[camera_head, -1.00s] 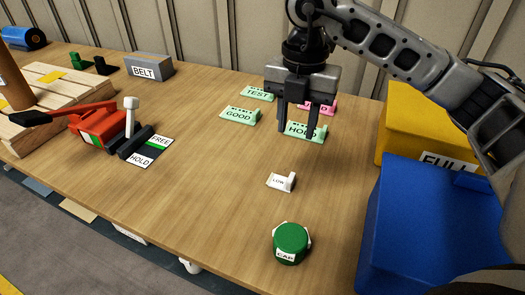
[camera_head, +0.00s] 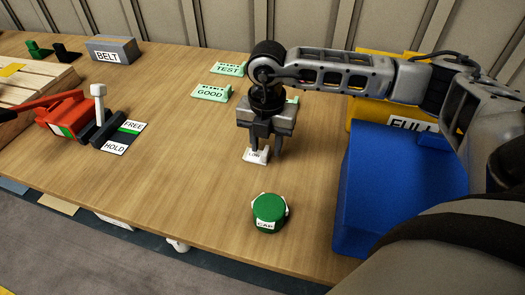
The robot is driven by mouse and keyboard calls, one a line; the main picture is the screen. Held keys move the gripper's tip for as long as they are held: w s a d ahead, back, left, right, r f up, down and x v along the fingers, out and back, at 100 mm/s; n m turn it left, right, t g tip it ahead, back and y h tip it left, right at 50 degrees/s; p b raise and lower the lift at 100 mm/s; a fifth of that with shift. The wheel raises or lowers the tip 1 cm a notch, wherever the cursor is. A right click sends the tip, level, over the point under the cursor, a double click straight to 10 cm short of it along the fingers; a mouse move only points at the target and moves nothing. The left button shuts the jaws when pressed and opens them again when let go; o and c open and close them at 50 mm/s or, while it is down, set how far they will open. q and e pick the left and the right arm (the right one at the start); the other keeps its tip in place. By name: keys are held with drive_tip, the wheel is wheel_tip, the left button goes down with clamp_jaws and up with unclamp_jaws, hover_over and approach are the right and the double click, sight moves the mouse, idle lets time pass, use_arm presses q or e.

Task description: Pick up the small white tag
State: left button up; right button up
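The small white tag (camera_head: 257,156) lies on the wooden table, with dark lettering on its face. It is partly hidden by my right gripper (camera_head: 265,153), which points straight down over it. The two dark fingers stand apart with a gap between them, and their tips are at the tag's upper part. I cannot tell whether they touch it. My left gripper is not in view.
A green cap (camera_head: 268,213) stands on the table in front of the tag. A blue bin (camera_head: 395,185) and a yellow FULL box (camera_head: 365,125) stand to the right. Green GOOD (camera_head: 211,93) and TEST (camera_head: 228,69) tags lie behind. A red clamp (camera_head: 66,116) is at left.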

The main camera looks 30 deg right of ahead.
wheel_tip(320, 180, down, 2)
drive_tip(key=shift+c, duration=0.3)
clamp_jaws()
drive_tip(key=shift+r, duration=0.1)
